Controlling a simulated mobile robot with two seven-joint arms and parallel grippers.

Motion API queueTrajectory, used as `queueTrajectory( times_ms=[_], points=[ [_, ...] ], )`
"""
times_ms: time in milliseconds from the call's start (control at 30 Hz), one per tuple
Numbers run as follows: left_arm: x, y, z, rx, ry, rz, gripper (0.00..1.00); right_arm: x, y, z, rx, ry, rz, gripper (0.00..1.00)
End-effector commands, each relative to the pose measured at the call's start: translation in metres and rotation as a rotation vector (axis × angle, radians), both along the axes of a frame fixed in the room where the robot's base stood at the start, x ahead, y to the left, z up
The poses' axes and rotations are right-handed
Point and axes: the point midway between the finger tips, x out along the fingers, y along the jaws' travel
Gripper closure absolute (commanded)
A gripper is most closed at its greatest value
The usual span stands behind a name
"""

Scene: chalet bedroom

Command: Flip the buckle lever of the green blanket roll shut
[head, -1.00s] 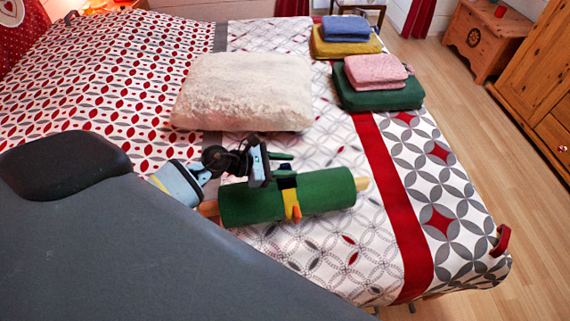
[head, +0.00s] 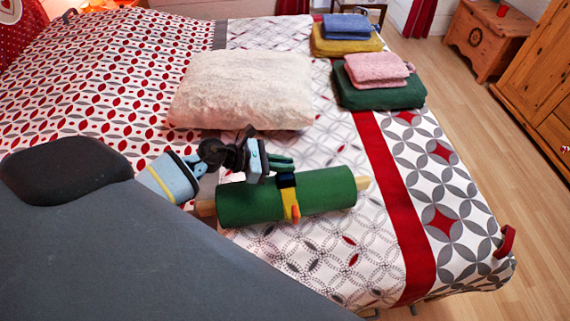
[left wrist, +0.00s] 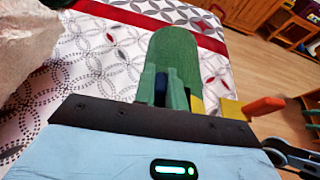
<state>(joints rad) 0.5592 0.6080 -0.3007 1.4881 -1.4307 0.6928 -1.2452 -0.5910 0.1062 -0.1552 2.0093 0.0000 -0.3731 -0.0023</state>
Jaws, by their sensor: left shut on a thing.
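The green blanket roll (head: 328,191) lies on the bed around a wooden bar whose ends stick out. A yellow strap (head: 289,197) crosses the roll, with an orange tab (head: 296,212) on its near side and a dark blue piece (head: 287,181) on top. My left gripper (head: 282,163) comes in from the left, low over the top of the roll. In the left wrist view, its green fingers (left wrist: 164,88) are shut on the dark blue piece (left wrist: 160,90), with the orange tab (left wrist: 264,107) to the right. The fingers partly hide the buckle, so I cannot tell the lever's angle. My right gripper is not visible.
A cream pillow (head: 242,92) lies just behind the roll. Folded pink (head: 377,70) and green (head: 380,97) blankets lie at the back right, with blue and yellow ones behind. The patterned bedspread right of the roll is clear.

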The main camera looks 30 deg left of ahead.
Motion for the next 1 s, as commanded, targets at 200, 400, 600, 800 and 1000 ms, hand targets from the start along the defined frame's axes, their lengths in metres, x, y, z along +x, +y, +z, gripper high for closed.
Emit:
queueTrajectory(
  times_ms=[200,400,600,800,1000],
  points=[
    [-0.001,0.000,-0.001,-0.001,0.004,-0.001,1.00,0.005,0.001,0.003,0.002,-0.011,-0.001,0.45],
    [-0.001,0.000,0.000,0.000,0.003,-0.001,0.65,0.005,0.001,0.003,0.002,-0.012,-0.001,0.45],
    [-0.001,0.000,0.000,0.000,0.002,-0.001,0.65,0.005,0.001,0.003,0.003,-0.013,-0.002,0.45],
    [-0.008,0.009,0.004,0.003,0.001,0.000,0.65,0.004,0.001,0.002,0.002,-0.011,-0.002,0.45],
    [-0.028,0.031,0.014,0.004,0.004,-0.001,0.65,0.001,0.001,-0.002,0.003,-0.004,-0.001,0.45]
  ],
)
